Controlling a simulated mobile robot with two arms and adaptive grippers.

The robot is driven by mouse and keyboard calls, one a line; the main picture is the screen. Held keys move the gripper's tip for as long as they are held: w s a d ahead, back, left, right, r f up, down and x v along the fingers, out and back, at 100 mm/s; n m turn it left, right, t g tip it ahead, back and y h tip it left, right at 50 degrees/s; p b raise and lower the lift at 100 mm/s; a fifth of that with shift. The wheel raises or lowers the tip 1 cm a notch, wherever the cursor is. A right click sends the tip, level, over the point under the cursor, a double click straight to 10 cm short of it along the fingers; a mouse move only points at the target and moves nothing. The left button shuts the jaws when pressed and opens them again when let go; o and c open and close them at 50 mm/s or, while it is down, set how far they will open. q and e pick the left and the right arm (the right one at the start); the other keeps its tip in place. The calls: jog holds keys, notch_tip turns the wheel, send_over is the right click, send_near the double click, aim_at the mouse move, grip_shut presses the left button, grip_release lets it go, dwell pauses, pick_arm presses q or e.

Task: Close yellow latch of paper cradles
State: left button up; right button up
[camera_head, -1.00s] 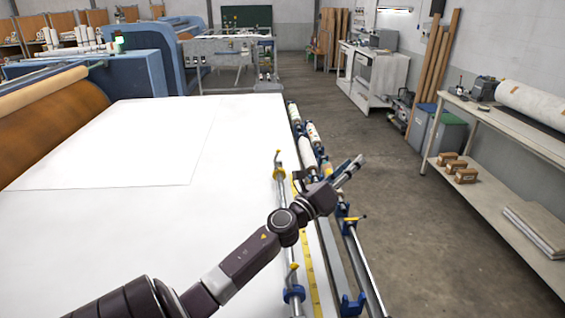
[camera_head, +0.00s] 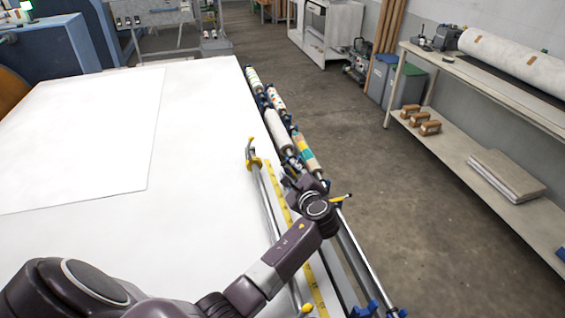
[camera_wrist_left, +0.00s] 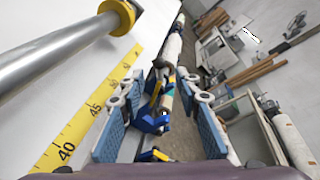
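My left gripper (camera_wrist_left: 160,118) is open, with its two blue-padded fingers wide apart in the left wrist view. Between them shows a blue paper cradle (camera_wrist_left: 150,122) with a yellow latch (camera_wrist_left: 155,93) standing up on it. A second yellow latch (camera_wrist_left: 153,155) shows lower, near the palm. I cannot tell whether the fingers touch anything. In the head view my left wrist is over the rail at the table's right edge and hides most of the fingers. A yellow latch (camera_head: 341,198) sticks out just right of the wrist. My right gripper is not in view.
A metal bar with yellow ends (camera_head: 266,192) and a yellow ruler (camera_head: 279,197) lie along the white table (camera_head: 200,215). Patterned rolls (camera_head: 305,152) sit in cradles beyond my wrist. A shelf bench (camera_head: 480,165) stands right, across clear floor (camera_head: 400,215).

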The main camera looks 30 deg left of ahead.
aim_at(286, 166)
pick_arm(q)
jog(key=x, duration=0.5)
jog(key=shift+s+a, duration=0.1)
jog(key=shift+w+a+f, duration=0.15)
jog(key=shift+w+a, duration=0.05)
jog(key=shift+w, duration=0.05)
jog(key=c, duration=0.7)
grip_shut()
jog(key=shift+f, duration=0.1)
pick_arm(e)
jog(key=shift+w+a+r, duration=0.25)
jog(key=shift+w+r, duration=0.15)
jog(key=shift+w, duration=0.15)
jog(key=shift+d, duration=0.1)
